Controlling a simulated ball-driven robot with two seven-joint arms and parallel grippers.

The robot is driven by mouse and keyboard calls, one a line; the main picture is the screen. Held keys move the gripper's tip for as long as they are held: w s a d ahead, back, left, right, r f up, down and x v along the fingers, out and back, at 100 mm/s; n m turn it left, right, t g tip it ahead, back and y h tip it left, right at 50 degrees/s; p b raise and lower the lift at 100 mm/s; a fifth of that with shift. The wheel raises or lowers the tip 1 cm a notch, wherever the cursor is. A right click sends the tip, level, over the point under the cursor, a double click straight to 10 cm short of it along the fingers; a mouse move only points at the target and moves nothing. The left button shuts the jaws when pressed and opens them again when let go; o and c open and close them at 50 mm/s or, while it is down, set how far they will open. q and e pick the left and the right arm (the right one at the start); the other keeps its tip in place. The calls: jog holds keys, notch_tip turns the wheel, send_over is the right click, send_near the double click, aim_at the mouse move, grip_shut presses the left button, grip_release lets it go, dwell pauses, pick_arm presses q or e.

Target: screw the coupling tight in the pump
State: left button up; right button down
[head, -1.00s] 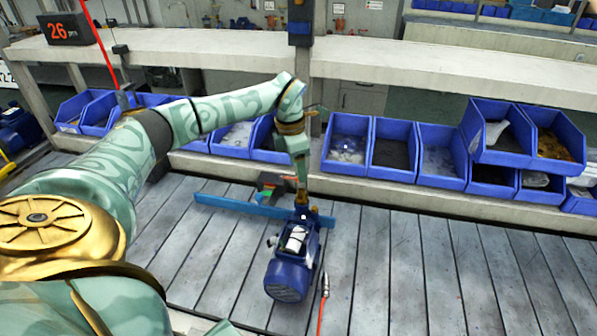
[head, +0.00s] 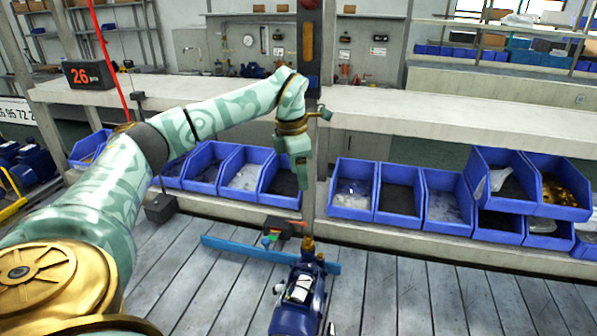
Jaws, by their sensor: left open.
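The blue pump (head: 297,308) lies on the slatted bench near the bottom middle of the head view, its lower end cut off by the frame edge. The brass coupling (head: 308,246) stands at the pump's far end, in its port; I cannot tell from here how deep it sits. My left gripper (head: 304,186) hangs pointing down above the coupling, with a clear gap between them. It is open and holds nothing that I can see. My right gripper is out of view.
A blue bar (head: 240,250) lies on the bench behind the pump, beside a dark block with coloured parts (head: 284,228). Blue bins (head: 398,205) line the back under a pale shelf (head: 450,120). The slats right of the pump are clear.

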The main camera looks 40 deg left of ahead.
pick_arm(q)
jog(key=shift+o, duration=1.2)
jog(key=shift+s+f, duration=0.1)
jog(key=shift+f, duration=0.1)
jog(key=m+g, duration=0.1)
jog(key=m, duration=0.9)
send_over(308, 237)
jog(key=shift+y, duration=0.4)
notch_tip(308, 237, down, 14)
jog(key=shift+d+f+p, duration=0.1)
jog(key=shift+d+p, duration=0.05)
jog(key=shift+p, duration=0.3)
jog(key=shift+a+m, duration=0.2)
jog(key=shift+m, duration=0.7)
jog(key=shift+f+b, duration=0.4)
jog(key=shift+b, duration=0.05)
notch_tip(308, 237, down, 3)
jog(key=b, duration=0.3)
jog(key=shift+f, duration=0.15)
jog(key=shift+f+b, duration=0.4)
jog(key=shift+f, duration=0.05)
jog(key=shift+r, duration=0.15)
jog(key=shift+d+p, duration=0.1)
jog(key=shift+p, duration=0.2)
jog(key=shift+p, duration=0.3)
